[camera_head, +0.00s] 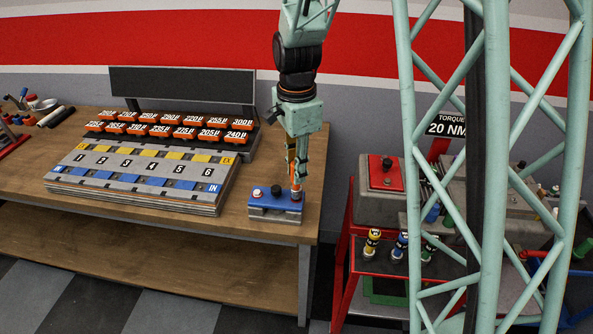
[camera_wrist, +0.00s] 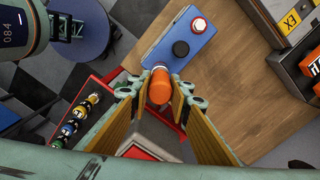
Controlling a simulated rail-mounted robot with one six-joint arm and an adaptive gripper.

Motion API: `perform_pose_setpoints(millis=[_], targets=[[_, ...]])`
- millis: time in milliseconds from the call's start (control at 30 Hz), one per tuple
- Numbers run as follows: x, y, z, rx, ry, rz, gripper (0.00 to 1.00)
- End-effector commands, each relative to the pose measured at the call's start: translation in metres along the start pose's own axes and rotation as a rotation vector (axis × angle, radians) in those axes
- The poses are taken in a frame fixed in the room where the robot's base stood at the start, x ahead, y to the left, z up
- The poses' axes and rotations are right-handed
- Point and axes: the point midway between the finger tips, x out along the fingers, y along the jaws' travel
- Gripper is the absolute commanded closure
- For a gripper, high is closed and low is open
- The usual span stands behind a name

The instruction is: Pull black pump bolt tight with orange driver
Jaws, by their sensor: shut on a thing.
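The pump block (camera_head: 262,206), blue on top with a grey base, sits at the right end of the workbench; its blue top (camera_wrist: 165,47) also shows in the wrist view. The black bolt (camera_head: 276,190) stands at its middle, uncovered, and shows as a black round cap (camera_wrist: 181,48) in the wrist view. My gripper (camera_head: 297,172) points down over the block's right end. Its fingers (camera_wrist: 160,92) are shut on the orange driver (camera_wrist: 159,86), which is beside the black bolt. The driver's tip and what lies under it are hidden.
A numbered grey tray (camera_head: 140,178) and orange-labelled pieces (camera_head: 170,132) lie to the left. A red stand (camera_head: 342,265) with coloured drivers (camera_head: 400,245) is to the right, beyond a gap. Bench wood left of the block is clear.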

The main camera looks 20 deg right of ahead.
Motion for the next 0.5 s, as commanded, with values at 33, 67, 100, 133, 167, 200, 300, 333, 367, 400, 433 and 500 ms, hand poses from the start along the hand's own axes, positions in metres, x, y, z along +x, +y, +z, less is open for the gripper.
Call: perform_pose_setpoints(millis=[33, 67, 100, 133, 167, 200, 300, 333, 367, 400, 433, 500], targets=[[-0.0002, -0.0002, 0.0, -0.008, 0.0, 0.0, 0.95], [-0.0002, -0.0002, 0.0, -0.012, 0.0, 0.0, 0.95], [-0.0002, -0.0002, 0.0, -0.014, 0.0, 0.0, 0.95], [-0.0002, -0.0002, 0.0, -0.015, 0.0, 0.0, 0.95], [-0.0003, -0.0002, 0.0, -0.015, 0.0, 0.0, 0.95], [-0.0002, -0.0002, 0.0, -0.015, 0.0, 0.0, 0.95], [-0.0002, -0.0001, 0.0, -0.014, 0.0, 0.0, 0.95], [-0.0002, -0.0001, 0.0, -0.015, 0.0, 0.0, 0.95], [-0.0002, -0.0001, 0.0, -0.015, 0.0, 0.0, 0.95], [-0.0002, -0.0002, 0.0, -0.018, 0.0, 0.0, 0.95], [-0.0002, -0.0002, 0.0, -0.023, 0.0, 0.0, 0.95], [-0.0001, -0.0002, 0.0, -0.039, 0.0, 0.0, 0.95]])
